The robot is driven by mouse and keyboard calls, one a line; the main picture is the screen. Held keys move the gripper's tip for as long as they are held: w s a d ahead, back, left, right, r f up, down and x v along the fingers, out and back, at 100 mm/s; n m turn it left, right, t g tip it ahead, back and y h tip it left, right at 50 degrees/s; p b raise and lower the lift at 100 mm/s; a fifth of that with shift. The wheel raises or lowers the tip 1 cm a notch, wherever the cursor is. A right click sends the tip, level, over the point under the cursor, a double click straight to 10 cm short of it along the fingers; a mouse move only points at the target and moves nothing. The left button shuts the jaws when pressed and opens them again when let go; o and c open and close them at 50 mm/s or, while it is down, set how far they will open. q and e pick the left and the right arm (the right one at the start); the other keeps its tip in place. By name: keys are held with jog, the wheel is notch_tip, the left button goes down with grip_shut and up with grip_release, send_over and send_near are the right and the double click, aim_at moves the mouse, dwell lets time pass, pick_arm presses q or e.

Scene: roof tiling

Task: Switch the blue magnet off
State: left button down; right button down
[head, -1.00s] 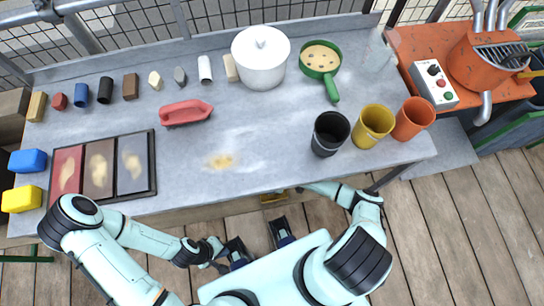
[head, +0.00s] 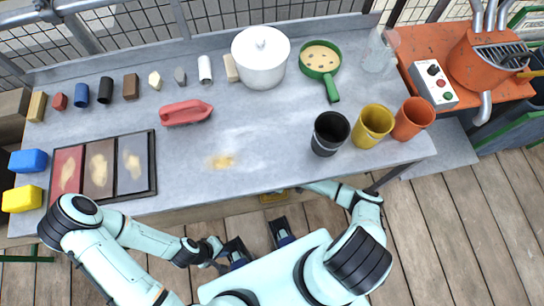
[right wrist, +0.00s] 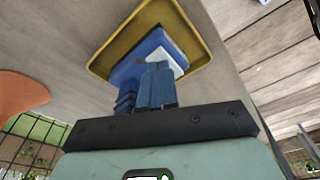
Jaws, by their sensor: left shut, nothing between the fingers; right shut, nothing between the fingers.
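No part is clearly marked as the blue magnet or its switch. A blue block (head: 28,161) sits at the counter's left edge, behind a yellow block (head: 22,198). In the right wrist view, a yellow-rimmed tray or frame (right wrist: 100,67) holds a blue piece (right wrist: 146,45) and a white piece (right wrist: 180,60). My right gripper (right wrist: 158,66) is shut and empty, its blue fingertips in front of the blue piece; contact cannot be told. In the head view the right arm reaches to the counter's front edge. My left gripper (head: 218,262) is shut and empty, in front of the counter.
The grey counter (head: 280,140) bears a white pot (head: 260,60), a green pan (head: 320,58), three cups including a yellow one (head: 373,125), a red float (head: 186,112) and a tray of colour slabs (head: 150,192). An orange stand (head: 410,45) with a control box is at right.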

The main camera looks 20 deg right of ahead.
jog(key=shift+w+r+p, duration=0.1)
jog(key=shift+r+p, duration=0.35)
jog(key=shift+r, duration=2.6)
